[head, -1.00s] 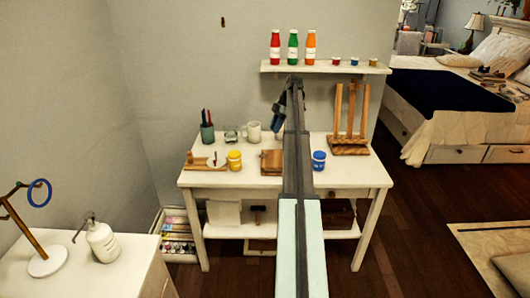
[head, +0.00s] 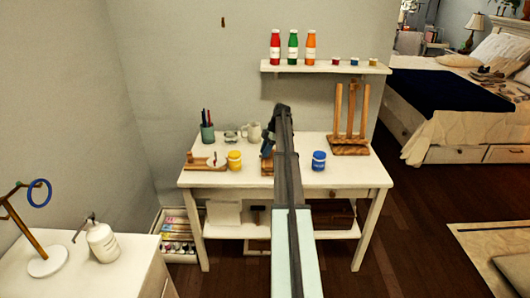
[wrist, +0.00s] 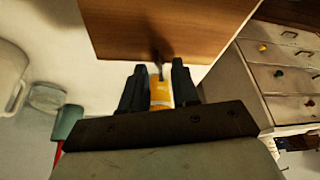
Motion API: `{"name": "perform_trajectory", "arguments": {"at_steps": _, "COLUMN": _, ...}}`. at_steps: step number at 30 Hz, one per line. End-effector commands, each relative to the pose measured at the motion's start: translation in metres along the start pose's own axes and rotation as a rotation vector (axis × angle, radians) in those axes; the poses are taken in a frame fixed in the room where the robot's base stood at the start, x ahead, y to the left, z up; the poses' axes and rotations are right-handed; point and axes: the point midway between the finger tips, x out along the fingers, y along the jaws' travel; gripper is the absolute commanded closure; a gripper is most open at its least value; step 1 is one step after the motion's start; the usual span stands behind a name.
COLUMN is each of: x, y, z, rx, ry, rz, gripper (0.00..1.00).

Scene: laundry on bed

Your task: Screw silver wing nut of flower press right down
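The flower press (head: 266,166) is a brown wooden block on the white table, mostly hidden by my arm in the head view. In the wrist view its flat wooden board (wrist: 165,28) fills the top middle. My gripper (wrist: 158,68) has its two dark fingers apart, with the tips at the board's near edge. A small dark upright shape shows between the tips; I cannot tell whether it is the wing nut, its bolt or a shadow. In the head view my gripper (head: 268,146) is over the press, its fingers largely hidden.
A yellow jar (head: 234,160) stands left of the press and a blue jar (head: 319,160) right. A cup of pens (head: 207,131) and a white mug (head: 253,132) stand behind. A wooden easel (head: 350,125) is at the right. A shelf (head: 310,68) with bottles hangs above.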

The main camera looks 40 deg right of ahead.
Motion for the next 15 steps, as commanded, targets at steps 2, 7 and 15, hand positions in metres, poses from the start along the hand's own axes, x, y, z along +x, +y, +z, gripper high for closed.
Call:
{"name": "perform_trajectory", "arguments": {"at_steps": 2, "x": 0.0035, "y": -0.0002, "z": 0.0, "rx": 0.0, "ry": 0.0, "rz": 0.0, "gripper": 0.7}}
{"name": "perform_trajectory", "arguments": {"at_steps": 7, "x": 0.0051, "y": -0.0001, "z": 0.0, "rx": 0.0, "ry": 0.0, "rz": 0.0, "gripper": 0.7}}
{"name": "perform_trajectory", "arguments": {"at_steps": 15, "x": 0.0047, "y": 0.0, "z": -0.0001, "rx": 0.0, "ry": 0.0, "rz": 0.0, "gripper": 0.82}}
